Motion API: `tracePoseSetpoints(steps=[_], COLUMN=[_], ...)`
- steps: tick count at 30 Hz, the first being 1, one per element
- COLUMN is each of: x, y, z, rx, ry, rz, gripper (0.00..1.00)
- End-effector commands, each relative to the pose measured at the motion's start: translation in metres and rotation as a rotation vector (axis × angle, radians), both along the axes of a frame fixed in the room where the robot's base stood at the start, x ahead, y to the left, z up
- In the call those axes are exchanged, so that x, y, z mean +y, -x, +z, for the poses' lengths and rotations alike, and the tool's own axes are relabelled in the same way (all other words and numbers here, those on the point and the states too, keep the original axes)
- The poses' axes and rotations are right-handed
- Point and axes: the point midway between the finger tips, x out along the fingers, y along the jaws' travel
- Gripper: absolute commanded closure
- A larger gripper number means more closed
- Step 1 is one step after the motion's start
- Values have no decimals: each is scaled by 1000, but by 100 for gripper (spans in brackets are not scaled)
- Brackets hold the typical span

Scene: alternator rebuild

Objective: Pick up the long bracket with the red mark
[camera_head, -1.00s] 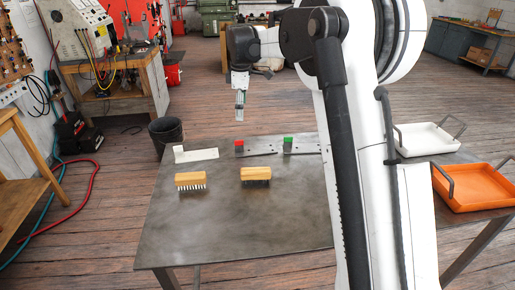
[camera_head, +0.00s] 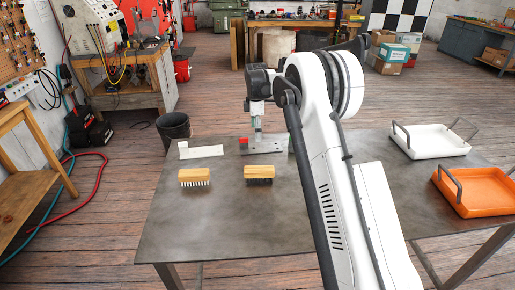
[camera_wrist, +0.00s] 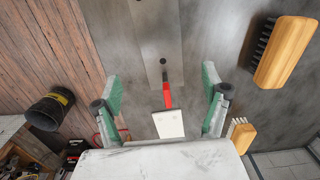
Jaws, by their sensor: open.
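The grey bracket with the red mark (camera_head: 244,144) lies flat on the metal table, its red block at the left end. In the wrist view its grey plate (camera_wrist: 152,35) runs up from the red mark (camera_wrist: 167,95). My gripper (camera_head: 257,133) is above this bracket, pointing down. In the wrist view my gripper (camera_wrist: 162,95) is open and empty, its green fingertips on either side of the red mark. A pale bracket with a white block (camera_head: 183,149) lies to the left; its plate end (camera_wrist: 168,124) shows between my fingers. The green-marked bracket is mostly hidden behind my arm.
Two wooden brushes, one white-bristled (camera_head: 195,177) and one dark-bristled (camera_head: 259,173), lie in front of the brackets. A white tray (camera_head: 431,151) and an orange tray (camera_head: 478,202) stand at the right. The table's front part (camera_head: 220,230) is clear. A black bin (camera_head: 174,130) stands behind left.

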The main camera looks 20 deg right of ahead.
Motion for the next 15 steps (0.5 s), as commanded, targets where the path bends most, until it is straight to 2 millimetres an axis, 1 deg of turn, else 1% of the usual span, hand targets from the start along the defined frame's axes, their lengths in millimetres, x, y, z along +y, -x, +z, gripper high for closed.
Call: tracePoseSetpoints(steps=[1, 3, 11, 15], x=[0, 0, 1, 2], y=[0, 0, 1, 2], z=[-7, -12, -25, -42], rx=[0, 0, 0, 0], ry=[0, 0, 0, 0], rz=[0, 0, 0, 0], gripper=[22, 22, 22, 22])
